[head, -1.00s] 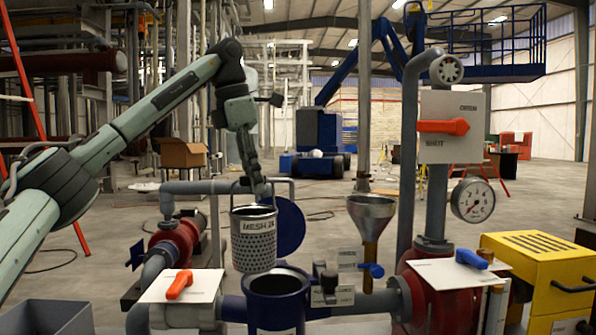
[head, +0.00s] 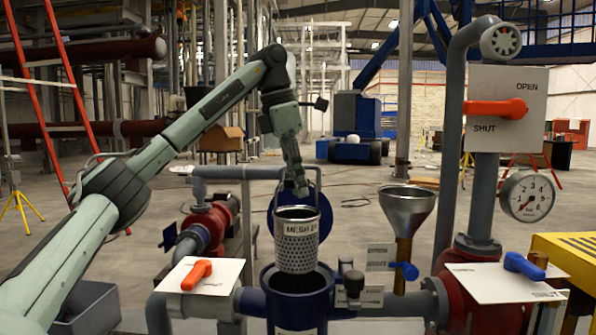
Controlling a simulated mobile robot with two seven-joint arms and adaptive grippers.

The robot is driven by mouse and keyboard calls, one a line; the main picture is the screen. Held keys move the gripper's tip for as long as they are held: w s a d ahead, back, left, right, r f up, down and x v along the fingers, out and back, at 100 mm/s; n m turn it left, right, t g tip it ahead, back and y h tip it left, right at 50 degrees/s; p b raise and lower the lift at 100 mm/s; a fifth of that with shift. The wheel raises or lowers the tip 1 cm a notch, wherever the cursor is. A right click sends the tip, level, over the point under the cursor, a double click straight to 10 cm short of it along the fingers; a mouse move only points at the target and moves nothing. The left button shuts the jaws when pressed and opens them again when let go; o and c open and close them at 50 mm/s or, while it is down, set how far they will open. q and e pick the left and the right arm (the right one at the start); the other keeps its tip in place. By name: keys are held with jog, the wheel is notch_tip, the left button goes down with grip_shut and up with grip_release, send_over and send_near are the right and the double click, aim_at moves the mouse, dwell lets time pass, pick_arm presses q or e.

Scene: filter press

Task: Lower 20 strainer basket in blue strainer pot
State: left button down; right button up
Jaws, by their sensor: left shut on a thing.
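The strainer basket (head: 297,247) is a perforated metal cup with a label that starts with MESH; its number is hard to read. My left gripper (head: 300,187) is shut on the basket's handle above its rim, and the basket hangs nearly upright. The blue strainer pot (head: 297,312) stands open below it. The basket's bottom overlaps the pot's mouth in the head view; I cannot tell whether it is just above the mouth or slightly inside. My right gripper is not in view.
A blue round lid (head: 327,213) stands behind the basket. A metal funnel (head: 406,208), a blue valve handle (head: 405,270) and a red pump body (head: 466,297) are to the right. A white plate with an orange handle (head: 197,274) is at the left.

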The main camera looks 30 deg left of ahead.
pick_arm(q)
jog(key=shift+f, duration=6.1)
notch_tip(320, 180, down, 2)
jog(key=shift+f, duration=0.15)
jog(key=shift+f+b, duration=0.35)
jog(key=shift+f, duration=0.45)
jog(key=shift+f+b, duration=0.9)
jog(key=shift+f, duration=0.5)
jog(key=shift+f+b, duration=0.55)
jog(key=shift+f, duration=0.6)
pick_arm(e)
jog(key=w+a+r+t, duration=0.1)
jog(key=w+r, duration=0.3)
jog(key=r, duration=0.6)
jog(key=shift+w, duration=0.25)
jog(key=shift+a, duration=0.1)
pick_arm(q)
jog(key=c, duration=1.4)
grip_release()
